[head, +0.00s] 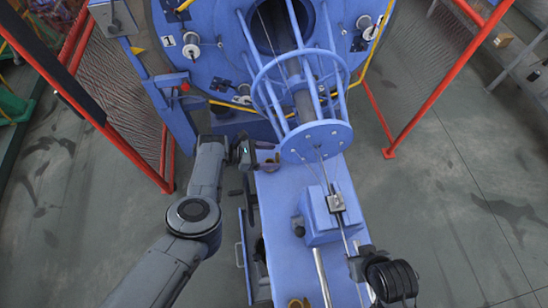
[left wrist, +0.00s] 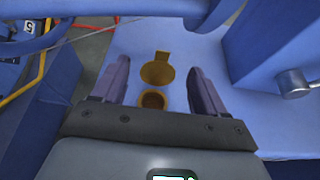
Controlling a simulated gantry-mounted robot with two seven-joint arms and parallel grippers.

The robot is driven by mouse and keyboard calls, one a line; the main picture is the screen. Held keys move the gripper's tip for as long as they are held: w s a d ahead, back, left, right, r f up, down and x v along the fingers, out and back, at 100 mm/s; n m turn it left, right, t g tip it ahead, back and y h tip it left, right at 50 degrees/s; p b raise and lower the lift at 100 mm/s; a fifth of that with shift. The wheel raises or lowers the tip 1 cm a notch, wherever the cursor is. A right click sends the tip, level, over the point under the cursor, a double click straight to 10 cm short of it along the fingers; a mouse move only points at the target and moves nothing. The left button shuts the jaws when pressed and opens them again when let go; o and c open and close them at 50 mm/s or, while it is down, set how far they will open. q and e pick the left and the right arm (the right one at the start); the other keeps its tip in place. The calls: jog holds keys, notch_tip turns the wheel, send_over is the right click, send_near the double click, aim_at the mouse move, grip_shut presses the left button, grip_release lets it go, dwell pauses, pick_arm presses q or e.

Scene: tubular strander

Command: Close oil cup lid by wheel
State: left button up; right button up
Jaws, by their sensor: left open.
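A brass oil cup (left wrist: 153,99) with a dark round opening sits on the blue machine bed in the left wrist view. Its brass lid (left wrist: 158,72), a disc with a small tab, stands open beyond the opening. My left gripper (left wrist: 158,66) is open, with one finger on each side of the cup and lid and nothing between them held. In the head view my left gripper (head: 254,154) is at the left edge of the bed, beside a small brass piece (head: 271,161) partly hidden by it. My right gripper is not in view.
A blue round strander plate and rod cage (head: 316,140) hang over the bed close to my left gripper. A blue block (head: 328,218) and a black grooved wheel (head: 393,281) are further down the bed. Another brass piece (head: 298,302) shows at the bottom edge.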

pick_arm(q)
jog(key=shift+x, duration=0.95)
jog(key=shift+c, duration=0.4)
jog(key=c, duration=1)
